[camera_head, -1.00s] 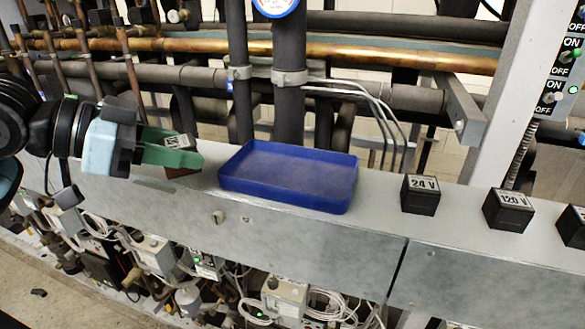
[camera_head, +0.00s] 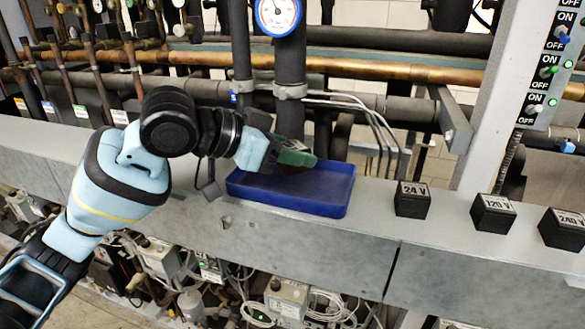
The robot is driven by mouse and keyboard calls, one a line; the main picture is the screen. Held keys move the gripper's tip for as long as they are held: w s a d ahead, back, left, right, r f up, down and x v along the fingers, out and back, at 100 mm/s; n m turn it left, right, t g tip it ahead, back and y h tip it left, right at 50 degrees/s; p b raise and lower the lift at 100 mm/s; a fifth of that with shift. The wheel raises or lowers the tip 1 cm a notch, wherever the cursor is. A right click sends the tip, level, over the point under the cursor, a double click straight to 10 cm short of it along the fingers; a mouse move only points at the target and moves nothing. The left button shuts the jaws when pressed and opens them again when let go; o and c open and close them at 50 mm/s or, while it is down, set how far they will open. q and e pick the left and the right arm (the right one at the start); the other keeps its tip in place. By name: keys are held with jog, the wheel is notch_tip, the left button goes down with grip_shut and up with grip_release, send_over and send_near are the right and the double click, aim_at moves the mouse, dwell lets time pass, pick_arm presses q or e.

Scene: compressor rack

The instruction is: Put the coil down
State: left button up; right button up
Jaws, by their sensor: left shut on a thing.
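The coil's label is not visible now. The coil appears over or just inside the tray, near its back; I cannot tell whether it touches the floor of the tray. My right gripper is not in view.
Black coils marked 24 V (camera_head: 411,200), 120 V (camera_head: 492,213) and 240 V (camera_head: 563,229) stand on the grey ledge (camera_head: 300,235) to the right of the tray. Pipes and a gauge (camera_head: 278,14) rise behind it. A switch panel (camera_head: 548,70) is at the right.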

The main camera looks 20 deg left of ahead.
aim_at(280, 167)
pick_arm(q)
jog(key=shift+f, duration=1.75)
jog(key=shift+f, duration=0.15)
jog(key=o, duration=1.1)
jog(key=shift+s+a+r, duration=0.1)
jog(key=shift+a+r, duration=0.05)
jog(key=shift+r, duration=0.05)
jog(key=v, duration=1.1)
jog(key=shift+s+a+r, duration=0.15)
